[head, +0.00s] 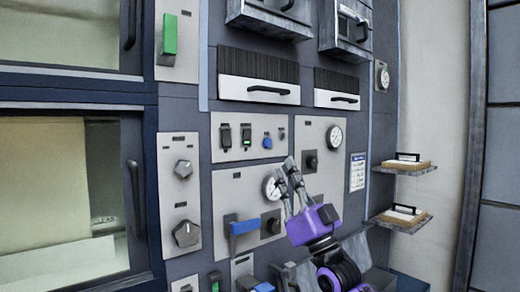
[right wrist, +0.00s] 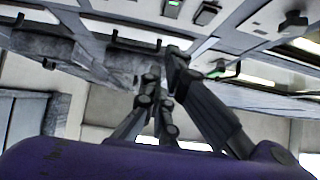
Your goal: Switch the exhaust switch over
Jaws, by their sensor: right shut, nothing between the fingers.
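No label on the wall is readable, so I cannot tell which control is the exhaust switch. A grey panel in the head view bears two small dark rocker-like switches, a left one (head: 225,136) and a right one (head: 246,136) with a green mark, plus a blue knob (head: 267,142). My right gripper (head: 286,168) is shut and empty in front of the panel below, beside a round gauge (head: 270,188) that it partly covers. In the right wrist view its fingers (right wrist: 163,70) point toward the wall. Whether they touch anything is unclear. My left gripper is not in view.
A blue-handled lever (head: 244,226) sticks out left of the gripper. A green lever (head: 170,34) is higher up. Two small shelves, upper (head: 404,168) and lower (head: 400,222), jut out on the right. Oven-like doors with dark handles (head: 135,197) fill the left.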

